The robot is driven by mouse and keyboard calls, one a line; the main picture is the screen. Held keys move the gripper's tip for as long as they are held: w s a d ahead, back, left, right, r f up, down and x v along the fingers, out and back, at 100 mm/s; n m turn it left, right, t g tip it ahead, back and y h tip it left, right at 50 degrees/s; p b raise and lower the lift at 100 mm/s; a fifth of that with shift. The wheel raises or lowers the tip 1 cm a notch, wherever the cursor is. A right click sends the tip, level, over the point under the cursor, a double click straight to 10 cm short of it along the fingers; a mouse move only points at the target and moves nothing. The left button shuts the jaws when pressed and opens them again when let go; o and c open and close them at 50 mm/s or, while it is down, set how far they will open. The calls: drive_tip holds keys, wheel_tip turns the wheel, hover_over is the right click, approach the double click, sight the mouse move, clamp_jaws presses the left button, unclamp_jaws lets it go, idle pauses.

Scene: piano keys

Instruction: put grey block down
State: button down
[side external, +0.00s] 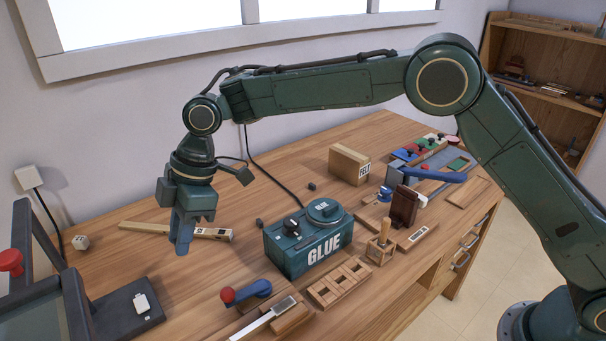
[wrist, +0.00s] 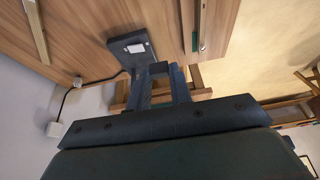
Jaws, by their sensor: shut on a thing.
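My gripper (side external: 183,244) hangs fingers-down over the left part of the wooden bench, in front of the wooden bar. In the side view its dark blue-grey fingers are close together, and I cannot make out a separate block there. In the wrist view the fingers (wrist: 161,82) have a small grey piece (wrist: 158,68) between their tips, which looks like the grey block. Its edges blend with the fingers. The fingertips appear to be above the bench top, but the exact gap is unclear.
A green glue box (side external: 309,240) stands right of my gripper. A wooden bar (side external: 205,233) lies just behind it. A dark framed device (side external: 122,310) with a red knob is at the front left. Bare bench (side external: 190,285) lies between the device and glue box.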

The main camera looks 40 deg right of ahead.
drive_tip(key=w+d+r+m+t, duration=0.2)
drive_tip(key=w+d+m, duration=0.2)
drive_tip(key=w+d, duration=0.7)
wheel_tip(320, 180, up, 8)
drive_tip(key=m+t+h, duration=0.2)
drive_tip(key=m+h, duration=0.2)
drive_tip(key=m, duration=1)
hover_over(357, 158)
drive_tip(key=shift+f, duration=0.15)
wheel_tip(357, 158, down, 16)
drive_tip(key=shift+r, duration=0.2)
drive_tip(key=shift+f, duration=0.1)
